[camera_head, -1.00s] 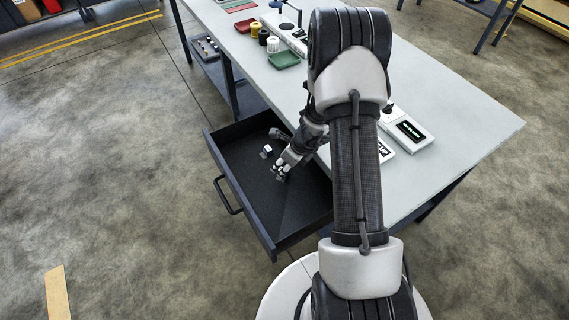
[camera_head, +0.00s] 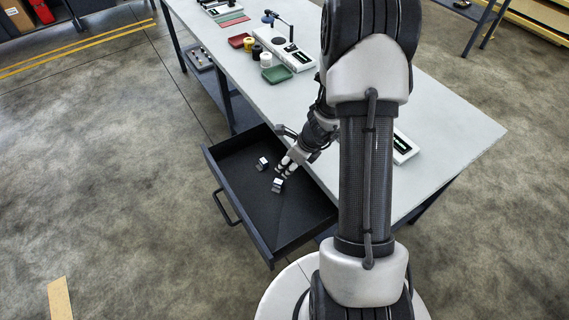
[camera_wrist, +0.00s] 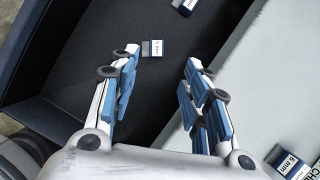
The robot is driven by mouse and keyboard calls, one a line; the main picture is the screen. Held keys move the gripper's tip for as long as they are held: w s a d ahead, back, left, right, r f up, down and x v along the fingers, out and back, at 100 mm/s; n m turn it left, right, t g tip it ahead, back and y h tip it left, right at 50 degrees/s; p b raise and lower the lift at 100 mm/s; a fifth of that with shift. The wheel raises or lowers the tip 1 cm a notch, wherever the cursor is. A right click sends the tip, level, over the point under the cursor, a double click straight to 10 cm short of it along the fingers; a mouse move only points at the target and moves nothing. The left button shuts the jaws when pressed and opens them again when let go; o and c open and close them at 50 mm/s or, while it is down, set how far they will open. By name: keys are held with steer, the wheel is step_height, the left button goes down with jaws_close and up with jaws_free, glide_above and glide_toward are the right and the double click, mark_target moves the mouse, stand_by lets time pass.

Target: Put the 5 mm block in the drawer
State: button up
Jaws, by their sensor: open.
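The drawer (camera_head: 240,211) is pulled open beneath the bench, and two small dark-blue and white blocks lie on its dark floor. The nearer block (camera_head: 278,185) is just beyond my fingertips; in the wrist view it (camera_wrist: 153,49) lies ahead of the gap between them. The other block (camera_head: 263,163) lies farther back and also shows at the top of the wrist view (camera_wrist: 185,5). I cannot read either label for certain. My gripper (camera_head: 285,168) is open and empty inside the drawer's outline; its spread fingers (camera_wrist: 162,60) fill the wrist view's middle.
A block marked 6 mm (camera_wrist: 288,161) stands on the bench top beside the drawer. The grey bench (camera_head: 450,135) carries a green tray (camera_head: 277,73), a red tray (camera_head: 238,41), small pots and a white device (camera_head: 404,147). The drawer's front half is clear.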

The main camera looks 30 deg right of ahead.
steer(key=s+a+r+n+y, duration=0.1)
steer(key=s+a+r+n, duration=0.1)
steer(key=a+r+n, duration=0.75)
steer(key=s+a+r+n, duration=0.2)
steer(key=a+r+n, duration=0.35)
steer(key=r, duration=0.75)
steer(key=s+r+n+h, duration=0.1)
steer(key=s+r+n, duration=0.3)
steer(key=s+n, duration=0.4)
steer(key=s+a+r+n+h, duration=0.1)
steer(key=s+r+n, duration=0.3)
steer(key=s+n, duration=0.4)
steer(key=shift+s+a+r+h, duration=0.3)
steer(key=shift+s+h, duration=0.1)
steer(key=shift+s, duration=0.65)
